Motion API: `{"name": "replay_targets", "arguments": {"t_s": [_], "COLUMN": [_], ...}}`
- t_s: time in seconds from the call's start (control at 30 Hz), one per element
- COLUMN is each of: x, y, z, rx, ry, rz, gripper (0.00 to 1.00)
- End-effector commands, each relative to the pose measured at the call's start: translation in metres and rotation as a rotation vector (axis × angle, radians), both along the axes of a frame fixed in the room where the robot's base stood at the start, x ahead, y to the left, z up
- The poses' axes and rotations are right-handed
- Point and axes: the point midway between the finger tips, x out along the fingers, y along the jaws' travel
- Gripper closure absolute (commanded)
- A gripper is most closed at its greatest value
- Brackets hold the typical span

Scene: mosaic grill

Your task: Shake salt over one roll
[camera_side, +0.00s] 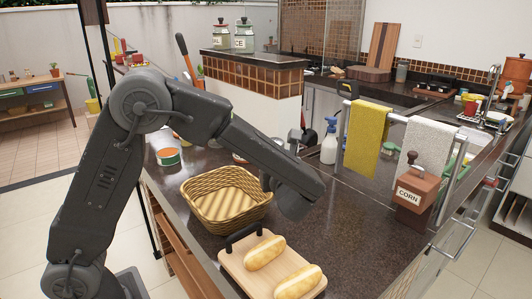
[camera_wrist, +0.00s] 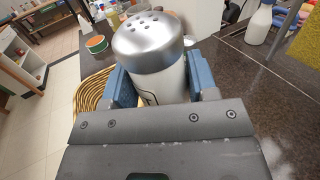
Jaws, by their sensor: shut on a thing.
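The salt shaker (camera_wrist: 152,44) has a silver domed lid with holes and a pale body. It stands lid-up in the wrist view, between the blue fingers of my gripper (camera_wrist: 163,80), which is shut on it. In the side view my arm hides the shaker and the fingers. Two golden rolls lie side by side on a light wooden board with a dark handle (camera_side: 233,262). The rear roll (camera_side: 265,252) is nearer the handle, and the front roll (camera_side: 298,282) is nearer the picture's bottom edge. My wrist is above and behind the board.
A wicker basket (camera_side: 212,212) stands on the dark counter just behind the board. A spray bottle (camera_side: 328,145) stands farther back. Counter right of the board is clear.

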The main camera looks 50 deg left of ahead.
Motion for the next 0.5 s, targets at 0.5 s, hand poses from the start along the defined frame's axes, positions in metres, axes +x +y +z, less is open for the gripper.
{"name": "replay_targets", "arguments": {"t_s": [0.5], "x": [-0.110], "y": [-0.108], "z": [0.033], "rx": [-0.011], "ry": [0.036], "rz": [0.002], "gripper": [0.74]}}
